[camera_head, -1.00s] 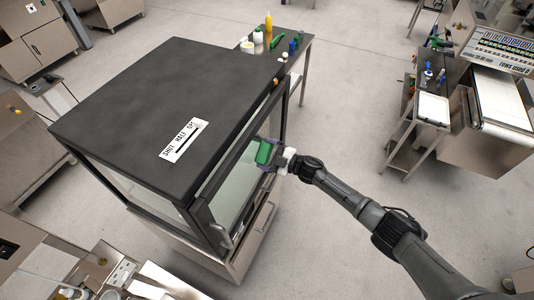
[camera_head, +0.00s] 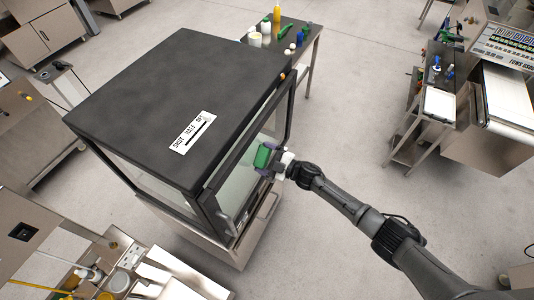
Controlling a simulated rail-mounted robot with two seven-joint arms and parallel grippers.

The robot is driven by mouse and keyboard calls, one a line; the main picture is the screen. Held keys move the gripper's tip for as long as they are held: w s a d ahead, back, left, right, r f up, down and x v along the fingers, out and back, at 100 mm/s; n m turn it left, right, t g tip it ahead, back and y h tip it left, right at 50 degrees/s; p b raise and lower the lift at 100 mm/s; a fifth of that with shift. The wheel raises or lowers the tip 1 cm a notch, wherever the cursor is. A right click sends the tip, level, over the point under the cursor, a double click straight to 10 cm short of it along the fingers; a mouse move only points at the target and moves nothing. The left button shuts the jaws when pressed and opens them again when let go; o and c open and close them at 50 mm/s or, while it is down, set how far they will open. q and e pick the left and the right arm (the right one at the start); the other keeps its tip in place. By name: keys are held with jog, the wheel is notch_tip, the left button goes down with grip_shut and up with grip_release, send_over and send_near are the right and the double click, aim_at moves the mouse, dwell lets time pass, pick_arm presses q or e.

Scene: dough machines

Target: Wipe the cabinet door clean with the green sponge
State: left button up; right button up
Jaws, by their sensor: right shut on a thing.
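A cabinet (camera_head: 150,105) with a dark top and glass sides stands left of centre. Its glass door (camera_head: 237,184) in a black frame faces right. My right gripper (camera_head: 269,160) is shut on the green sponge (camera_head: 262,157) in front of the door's middle. The sponge is at the glass; I cannot tell if it touches. A label lies on the cabinet top. My left gripper is not in view.
A side table (camera_head: 305,45) with bottles and jars stands behind the cabinet. A conveyor machine (camera_head: 500,95) and a small metal cart (camera_head: 425,125) stand at the right. A cluttered counter (camera_head: 165,275) is at the lower left. The floor between is clear.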

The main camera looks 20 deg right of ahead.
aim_at(267, 163)
jog(key=shift+w+d+b, duration=0.9)
jog(key=shift+w+d, duration=0.1)
jog(key=shift+d, duration=0.2)
jog(key=shift+w+d+f+b, duration=0.15)
jog(key=shift+w+d+b, duration=0.55)
jog(key=shift+d+b, duration=0.15)
jog(key=shift+s+a+f, duration=0.85)
jog(key=shift+s+a, duration=0.05)
jog(key=shift+a, duration=0.25)
jog(key=shift+s+a+f, duration=0.6)
jog(key=shift+s+a, duration=0.1)
jog(key=shift+a, duration=0.15)
jog(key=shift+f, duration=0.1)
jog(key=shift+w+d+f+b, duration=0.1)
jog(key=shift+w+d+b, duration=0.55)
jog(key=shift+d, duration=0.15)
jog(key=shift+w+d, duration=0.3)
jog(key=shift+d, duration=0.1)
jog(key=shift+w+d+r+b, duration=0.25)
jog(key=shift+w+d+b, duration=0.1)
jog(key=shift+d, duration=0.05)
jog(key=shift+s+a+p, duration=0.35)
jog(key=shift+s+a, duration=0.1)
jog(key=shift+a, duration=0.2)
jog(key=shift+s+a+p, duration=0.75)
jog(key=shift+a, duration=0.1)
jog(key=shift+s+a+f, duration=0.1)
jog(key=shift+s+a, duration=0.1)
jog(key=shift+w+d, duration=0.1)
